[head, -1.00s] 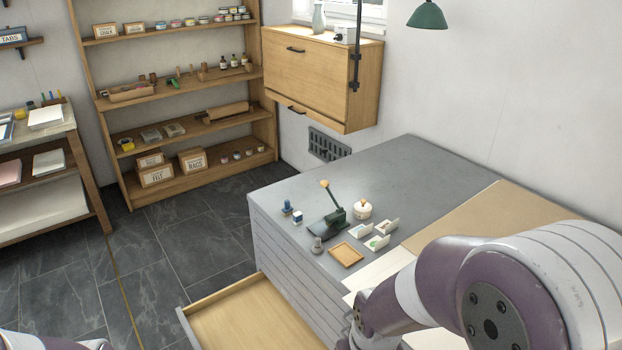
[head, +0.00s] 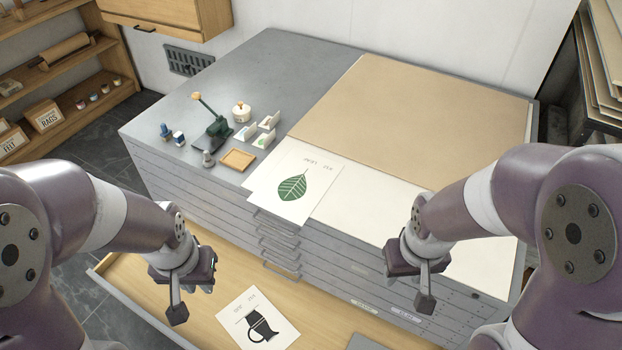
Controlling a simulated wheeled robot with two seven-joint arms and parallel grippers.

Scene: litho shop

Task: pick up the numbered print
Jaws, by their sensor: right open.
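Two prints show in the head view. A white print with a green leaf (head: 294,187) lies on the cabinet top, its near edge at the cabinet's front. A white print with a dark jug (head: 258,322) lies in the open drawer (head: 130,268). Both carry small marks like writing, too small to read. My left gripper (head: 190,296) hangs over the drawer, left of and above the jug print; its jaw opening cannot be made out. My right gripper (head: 412,298) is open and empty in front of the cabinet, right of both prints.
The grey cabinet (head: 270,70) holds a stamping press (head: 213,135), a wooden tray (head: 238,159), small stamps, cards and a lidded pot (head: 241,112) left of the leaf print. A large brown board (head: 430,110) covers its right side. Shelves stand at far left.

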